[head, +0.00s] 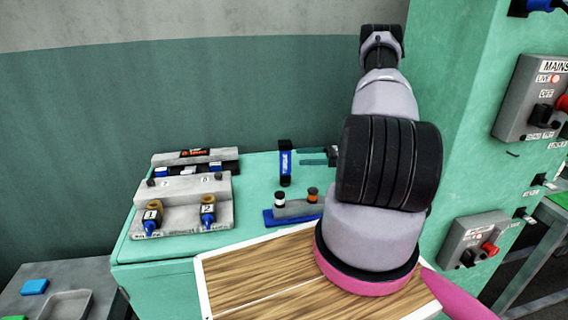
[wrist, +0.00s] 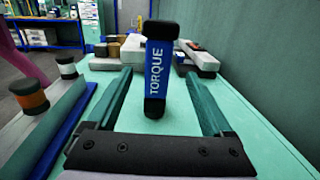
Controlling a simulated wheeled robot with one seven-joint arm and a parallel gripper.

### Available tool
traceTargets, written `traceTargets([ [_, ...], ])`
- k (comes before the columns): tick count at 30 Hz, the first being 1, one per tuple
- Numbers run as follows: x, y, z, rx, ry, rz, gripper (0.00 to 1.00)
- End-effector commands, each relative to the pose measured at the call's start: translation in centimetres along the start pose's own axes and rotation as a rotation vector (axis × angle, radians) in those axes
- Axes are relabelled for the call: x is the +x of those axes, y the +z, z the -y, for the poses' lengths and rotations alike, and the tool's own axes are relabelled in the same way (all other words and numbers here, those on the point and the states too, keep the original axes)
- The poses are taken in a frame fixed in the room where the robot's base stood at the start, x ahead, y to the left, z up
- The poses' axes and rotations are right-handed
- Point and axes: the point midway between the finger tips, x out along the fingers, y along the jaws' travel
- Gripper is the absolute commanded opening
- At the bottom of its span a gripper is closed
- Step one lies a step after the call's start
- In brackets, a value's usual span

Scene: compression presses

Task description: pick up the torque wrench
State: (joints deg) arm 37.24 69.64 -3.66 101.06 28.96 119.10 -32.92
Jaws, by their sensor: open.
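The torque wrench (wrist: 159,70) stands upright on the green bench top. It has a blue middle marked TORQUE and black ends. In the wrist view it stands between the two fingers of my gripper (wrist: 158,85), which is open, with a gap on each side of it. In the head view the torque wrench (head: 285,162) stands near the back of the bench, and my gripper (head: 318,157) is just to its right. Part of my gripper is hidden behind my arm there.
A blue tray (head: 270,219) with small capped items lies in front of the wrench; it also shows at left in the wrist view (wrist: 75,130). A grey fixture (head: 183,205) with tools numbered 1 and 2 stands to the left. A green wall closes the back.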

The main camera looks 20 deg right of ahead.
Motion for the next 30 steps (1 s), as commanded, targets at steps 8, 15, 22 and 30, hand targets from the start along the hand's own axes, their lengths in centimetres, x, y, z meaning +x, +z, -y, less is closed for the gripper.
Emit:
traceTargets([
  [8, 4.3, -0.1, -0.1, 0.002, 0.004, 0.0, 0.85],
  [15, 6.3, -0.3, -0.2, 0.002, 0.005, 0.0, 0.85],
  [22, 9.6, -0.9, -0.4, 0.002, 0.005, 0.0, 0.85],
  [30, 10.4, -0.8, -0.3, 0.001, 0.001, 0.0, 0.85],
])
